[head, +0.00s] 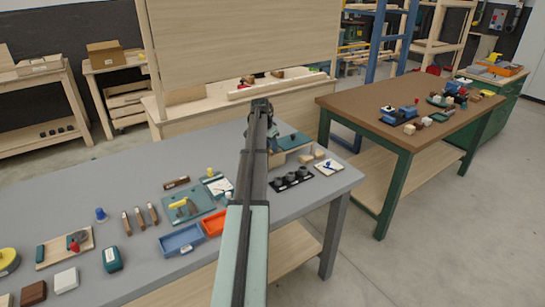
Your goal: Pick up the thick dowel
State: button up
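My arm reaches from the bottom middle over the grey table (104,186). The dark end of the arm, with my gripper (266,142), is above the table's far right part. Its fingers are hidden or too small to make out, so I cannot tell whether it is open or holds anything. I cannot pick out the thick dowel for certain. Small pale wooden pieces (306,158) lie right of the arm's end, near a wooden box with a green top (290,142). A dark brown wooden piece (176,183) lies left of the arm.
A black holder with round knobs (291,179) and a white pad (328,167) lie right of the arm. A green tray (190,208), a blue bin (181,240), an orange bin (213,223) and several wooden-handled tools (140,218) lie left. A brown-topped bench (365,100) stands right.

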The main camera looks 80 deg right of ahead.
jog(key=shift+x, duration=2.65)
grip_shut()
